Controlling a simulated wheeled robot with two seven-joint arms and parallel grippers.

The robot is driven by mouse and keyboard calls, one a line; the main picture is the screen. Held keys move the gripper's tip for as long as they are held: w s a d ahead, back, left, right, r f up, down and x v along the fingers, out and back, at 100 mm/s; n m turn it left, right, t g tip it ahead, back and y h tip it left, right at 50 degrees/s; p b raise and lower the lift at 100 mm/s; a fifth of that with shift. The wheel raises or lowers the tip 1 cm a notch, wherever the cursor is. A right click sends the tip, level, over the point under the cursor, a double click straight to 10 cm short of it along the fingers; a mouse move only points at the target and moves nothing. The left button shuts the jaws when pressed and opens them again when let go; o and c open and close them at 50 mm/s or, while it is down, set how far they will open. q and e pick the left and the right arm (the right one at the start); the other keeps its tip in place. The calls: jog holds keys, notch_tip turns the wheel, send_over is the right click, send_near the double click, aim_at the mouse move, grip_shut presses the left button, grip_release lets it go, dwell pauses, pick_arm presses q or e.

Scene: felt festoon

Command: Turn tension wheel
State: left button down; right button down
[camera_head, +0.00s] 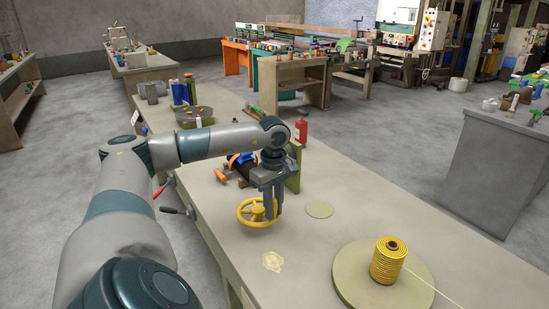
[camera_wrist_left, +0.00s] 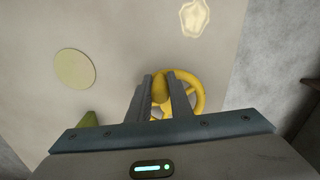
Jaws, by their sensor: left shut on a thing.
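The tension wheel (camera_head: 245,216) is a yellow spoked handwheel near the left edge of the workbench in the head view. It also shows in the left wrist view (camera_wrist_left: 198,92). My left gripper (camera_head: 270,214) comes down from above onto the right side of the wheel. In the left wrist view its two fingers (camera_wrist_left: 161,80) are shut on a yellow part of the wheel. The fingers hide part of the rim and spokes. My right gripper is not in view.
A yellow cord spool (camera_head: 388,262) stands on a round plate (camera_head: 350,285) at the front right of the bench. A flat disc (camera_head: 319,209) lies right of the wheel. A red bottle (camera_head: 301,131) stands behind the gripper. The bench middle is mostly clear.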

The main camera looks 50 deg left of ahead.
pick_arm(q)
jog(key=c, duration=1.6)
grip_release()
jog(key=shift+r, duration=0.1)
